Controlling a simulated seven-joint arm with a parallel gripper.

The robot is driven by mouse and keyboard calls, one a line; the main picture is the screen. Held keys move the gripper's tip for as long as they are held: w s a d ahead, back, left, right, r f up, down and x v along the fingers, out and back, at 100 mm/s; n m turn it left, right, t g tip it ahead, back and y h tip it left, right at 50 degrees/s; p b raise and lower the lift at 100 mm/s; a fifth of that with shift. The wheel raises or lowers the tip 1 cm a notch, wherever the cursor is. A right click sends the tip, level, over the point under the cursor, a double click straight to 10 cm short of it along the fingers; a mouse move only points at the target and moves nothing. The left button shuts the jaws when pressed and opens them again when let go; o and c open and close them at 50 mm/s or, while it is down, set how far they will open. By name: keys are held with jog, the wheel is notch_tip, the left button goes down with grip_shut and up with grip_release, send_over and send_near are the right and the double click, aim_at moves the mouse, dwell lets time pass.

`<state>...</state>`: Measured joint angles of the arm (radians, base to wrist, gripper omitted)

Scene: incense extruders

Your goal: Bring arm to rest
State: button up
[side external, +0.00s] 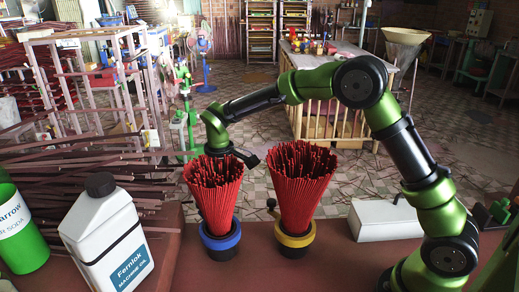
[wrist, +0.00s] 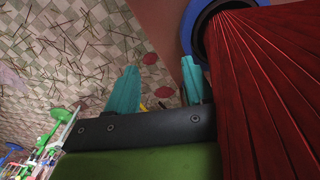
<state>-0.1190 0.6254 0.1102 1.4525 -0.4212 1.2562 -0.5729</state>
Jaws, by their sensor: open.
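My gripper shows in the wrist view (wrist: 160,68) with its two teal fingers apart and nothing held between them. In the side external view my gripper's dark body sits just behind the left bundle of red incense sticks (side external: 213,185), and its fingers are hidden there. That bundle stands upright, flaring out, in a dark holder with a blue ring (side external: 221,241). In the wrist view the red sticks (wrist: 265,90) run close along the right side of my gripper, with the blue ring (wrist: 197,22) above. I cannot tell whether they touch.
A second red bundle (side external: 300,180) stands in a yellow-ringed holder (side external: 295,240) to the right. A white oil jug (side external: 105,240) and green bottle (side external: 20,235) stand at the left. A white box (side external: 385,220) lies at the right. Wooden racks (side external: 95,80) and stick piles are behind.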

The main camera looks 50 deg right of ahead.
aim_at(203, 201)
jog(key=shift+s+d+m, duration=0.35)
jog(key=shift+s+m, duration=0.5)
jog(key=shift+m, duration=0.45)
jog(key=shift+s+d+m, duration=0.35)
jog(key=shift+s+m, duration=0.5)
jog(key=shift+m, duration=0.45)
jog(key=shift+s+d+m, duration=0.35)
jog(key=shift+s+m, duration=0.5)
jog(key=shift+m, duration=0.45)
jog(key=shift+w+a+n, duration=1.1)
jog(key=shift+w+n, duration=0.2)
jog(key=shift+n, duration=1.25)
jog(key=shift+w+a+n, duration=1.15)
jog(key=shift+w+n, duration=0.1)
jog(key=shift+n, duration=1.25)
jog(key=shift+w+a+n, duration=1.1)
jog(key=shift+w+n, duration=0.2)
jog(key=shift+n, duration=1.25)
